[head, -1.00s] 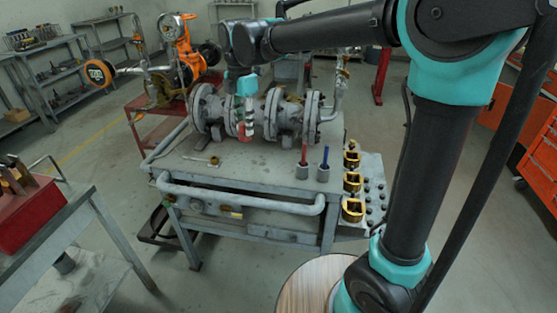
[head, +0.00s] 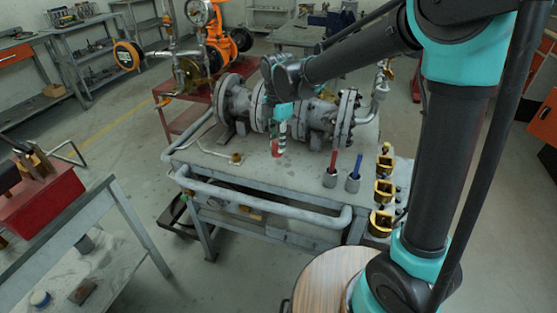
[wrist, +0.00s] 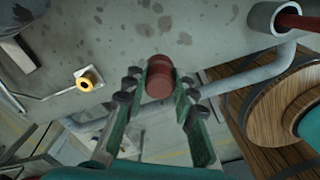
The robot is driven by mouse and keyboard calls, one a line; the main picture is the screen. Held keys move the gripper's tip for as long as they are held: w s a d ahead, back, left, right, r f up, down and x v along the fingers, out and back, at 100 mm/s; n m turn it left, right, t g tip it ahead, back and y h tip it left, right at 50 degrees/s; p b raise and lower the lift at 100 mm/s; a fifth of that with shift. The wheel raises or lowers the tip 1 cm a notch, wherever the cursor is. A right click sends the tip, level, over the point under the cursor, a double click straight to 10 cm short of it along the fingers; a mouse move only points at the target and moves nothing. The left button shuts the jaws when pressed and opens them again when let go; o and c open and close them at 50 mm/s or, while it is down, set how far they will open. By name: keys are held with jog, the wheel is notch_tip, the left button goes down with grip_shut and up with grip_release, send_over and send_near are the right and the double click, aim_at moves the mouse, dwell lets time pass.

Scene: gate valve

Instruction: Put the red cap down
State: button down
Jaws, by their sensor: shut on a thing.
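The red cap (wrist: 159,78) sits between the two fingers of my gripper (wrist: 157,92) in the wrist view. The gripper is shut on it. In the head view the cap (head: 276,149) shows as a small red shape below the striped fingers of my gripper (head: 281,134). It is in front of the grey flanged valve (head: 290,113), low over the grey metal bench (head: 262,180). I cannot tell whether the cap touches the bench top.
A small yellow-ended fitting (head: 236,159) lies left of the cap. Cups with a red rod (head: 332,165) and a blue rod (head: 355,172) stand to the right, near brass pieces (head: 383,191). A pipe rail (head: 265,200) runs along the bench front. Bare bench lies around the cap.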

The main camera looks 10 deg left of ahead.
jog(key=shift+f, duration=3.8)
jog(key=shift+f, duration=0.15)
jog(key=c, duration=1.2)
grip_release()
notch_tip(320, 180, up, 12)
jog(key=shift+r, duration=0.2)
